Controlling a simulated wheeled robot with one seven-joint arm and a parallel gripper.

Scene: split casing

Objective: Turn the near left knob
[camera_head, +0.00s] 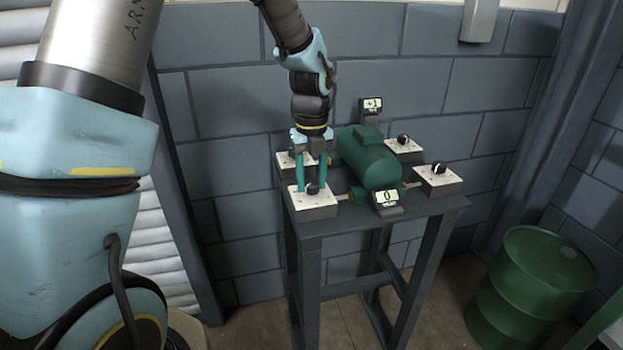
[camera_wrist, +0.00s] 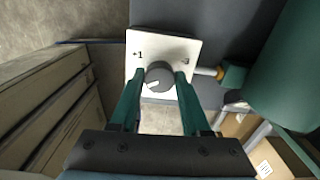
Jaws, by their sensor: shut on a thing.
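The near left knob (camera_head: 312,188) is a dark round knob with a white pointer mark, on a white-topped box (camera_head: 318,203) at the table's near left corner. In the wrist view the knob (camera_wrist: 158,77) sits between the teal fingers of my gripper (camera_wrist: 159,80), on a white plate (camera_wrist: 143,45) with marks at its corners, one reading +1. My gripper (camera_head: 311,188) points straight down from above, shut on the knob. The near display (camera_head: 387,200) reads 0. The far display (camera_head: 372,104) appears to read +1.
A green cylindrical casing (camera_head: 369,160) lies in the middle of the dark table (camera_head: 335,222). Other knob boxes stand at the far left (camera_head: 284,160), far right (camera_head: 403,146) and near right (camera_head: 439,180). A green barrel (camera_head: 530,278) stands on the floor at right.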

